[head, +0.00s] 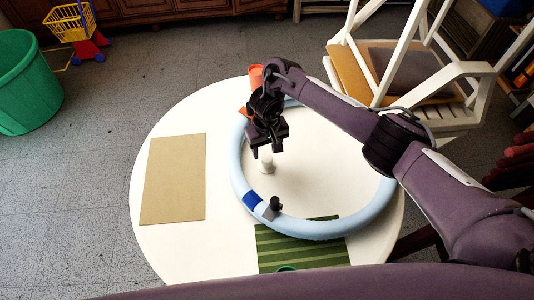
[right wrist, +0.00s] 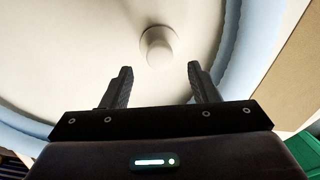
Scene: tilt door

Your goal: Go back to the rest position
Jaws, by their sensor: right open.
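My right gripper (head: 264,153) hangs above the round white table, inside a light blue ring (head: 375,215) that lies on the tabletop. In the right wrist view the two fingers (right wrist: 160,85) are apart with nothing between them. A small white knob-like piece (right wrist: 158,45) stands beyond the fingertips there. It also shows just below the gripper in the head view (head: 265,164). I cannot tell the exact gap between the fingertips and the piece. My left gripper is not in view.
The white table (head: 225,240) carries a tan board (head: 174,180), a striped green mat (head: 290,250), an orange cup (head: 255,76) and a small dark grey piece (head: 274,205) by the ring. A white chair (head: 470,70) stands close at the right. A green bin (head: 28,85) is on the floor left.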

